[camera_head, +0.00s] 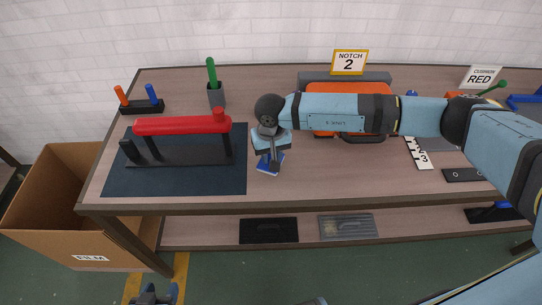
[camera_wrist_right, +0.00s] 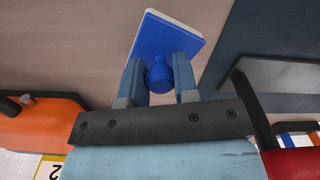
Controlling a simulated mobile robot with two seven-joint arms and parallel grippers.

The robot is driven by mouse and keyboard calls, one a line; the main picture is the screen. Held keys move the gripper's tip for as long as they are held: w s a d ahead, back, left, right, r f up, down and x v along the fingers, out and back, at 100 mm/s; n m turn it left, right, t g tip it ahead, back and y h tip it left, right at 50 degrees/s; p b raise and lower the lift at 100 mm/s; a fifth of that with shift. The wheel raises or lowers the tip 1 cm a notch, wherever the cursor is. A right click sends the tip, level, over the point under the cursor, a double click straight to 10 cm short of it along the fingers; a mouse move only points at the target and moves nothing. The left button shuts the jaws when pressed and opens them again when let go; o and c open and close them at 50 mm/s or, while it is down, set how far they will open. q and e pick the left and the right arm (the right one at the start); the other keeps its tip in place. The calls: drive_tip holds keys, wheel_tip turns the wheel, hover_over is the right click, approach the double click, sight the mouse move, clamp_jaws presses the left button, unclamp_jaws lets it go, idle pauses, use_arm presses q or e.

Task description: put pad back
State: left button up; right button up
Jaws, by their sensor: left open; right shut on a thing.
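The pad (camera_head: 265,168) is a small blue square plate with a pale layer on its far face and a round blue knob. It also shows in the right wrist view (camera_wrist_right: 165,38). My right gripper (camera_head: 273,160) is shut on the knob, with one finger on each side of it. The pad is just right of the dark mat; I cannot tell whether it touches the table. My left gripper (camera_head: 153,296) is open and empty at the bottom edge of the head view, in front of the table and away from the pad.
A red bar on a black stand (camera_head: 182,124) occupies the dark mat (camera_head: 130,188). A green-handled holder (camera_head: 216,95), a peg block (camera_head: 142,107) and an orange case (camera_head: 325,92) stand behind. Right are a numbered strip (camera_head: 418,153) and a "CUSHION RED" sign (camera_head: 481,77). A box (camera_head: 50,215) is left.

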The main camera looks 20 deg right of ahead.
drive_tip(key=shift+f, duration=0.75)
drive_tip(key=shift+f, duration=0.15)
drive_tip(key=o, duration=0.5)
drive_tip(key=shift+c, duration=0.2)
drive_tip(key=o, duration=0.4)
